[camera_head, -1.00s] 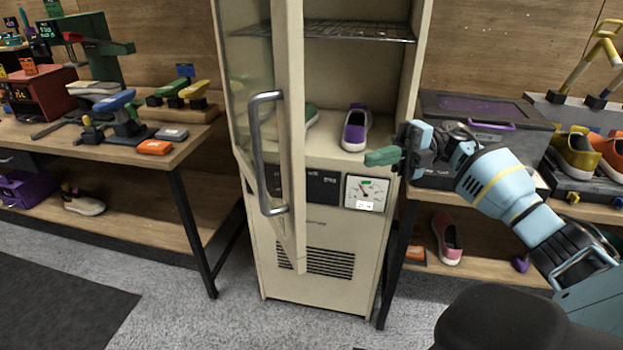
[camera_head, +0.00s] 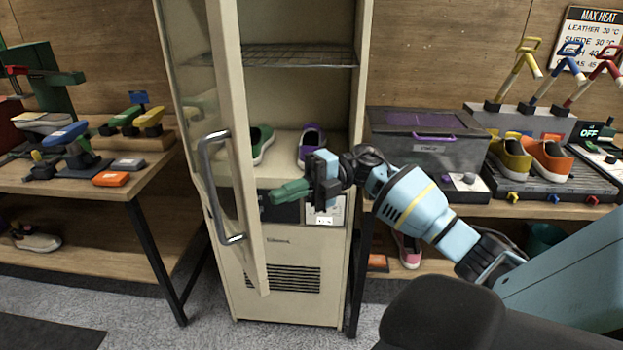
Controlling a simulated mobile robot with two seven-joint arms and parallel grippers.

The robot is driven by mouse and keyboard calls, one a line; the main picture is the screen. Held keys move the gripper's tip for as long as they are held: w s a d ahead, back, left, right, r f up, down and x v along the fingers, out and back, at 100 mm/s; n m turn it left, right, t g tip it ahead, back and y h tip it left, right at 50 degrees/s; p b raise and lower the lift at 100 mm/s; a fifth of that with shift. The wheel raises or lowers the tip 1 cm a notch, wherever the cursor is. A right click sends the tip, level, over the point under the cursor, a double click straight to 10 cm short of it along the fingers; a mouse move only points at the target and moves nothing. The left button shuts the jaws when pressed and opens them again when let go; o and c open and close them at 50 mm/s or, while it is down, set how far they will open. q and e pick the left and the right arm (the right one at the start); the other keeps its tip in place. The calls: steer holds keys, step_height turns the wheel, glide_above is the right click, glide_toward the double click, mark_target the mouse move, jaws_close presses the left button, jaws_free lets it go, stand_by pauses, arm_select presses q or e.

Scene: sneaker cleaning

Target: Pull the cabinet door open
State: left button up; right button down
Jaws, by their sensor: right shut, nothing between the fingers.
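The cream cabinet (camera_head: 295,300) stands in the middle of the view. Its glazed door (camera_head: 243,150) is swung open toward me, hinged on the left, with a metal bar handle (camera_head: 212,195) on its outer face. Inside, a green shoe (camera_head: 262,142) and a purple shoe (camera_head: 311,140) sit on the floor of the chamber below a wire shelf (camera_head: 300,57). My right gripper (camera_head: 280,193) is shut and empty, its green fingertips pointing left in front of the cabinet's lower panel, right of the door's edge and apart from the handle. My left gripper is out of view.
A left workbench (camera_head: 90,187) holds shoe stands and an orange block (camera_head: 110,179). On the right, a grey bin (camera_head: 425,150) and a rack with yellow and orange shoes (camera_head: 551,161) stand on another bench. The grey floor before the cabinet is clear.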

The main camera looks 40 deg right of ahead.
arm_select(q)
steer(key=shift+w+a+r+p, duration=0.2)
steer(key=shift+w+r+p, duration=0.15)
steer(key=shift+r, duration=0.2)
arm_select(e)
steer(key=shift+w+a, duration=0.15)
steer(key=shift+a, duration=0.7)
steer(key=shift+w+a, duration=0.15)
steer(key=shift+a, duration=0.65)
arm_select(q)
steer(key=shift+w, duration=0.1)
arm_select(e)
steer(key=shift+w+a, duration=0.1)
steer(key=shift+a, duration=0.05)
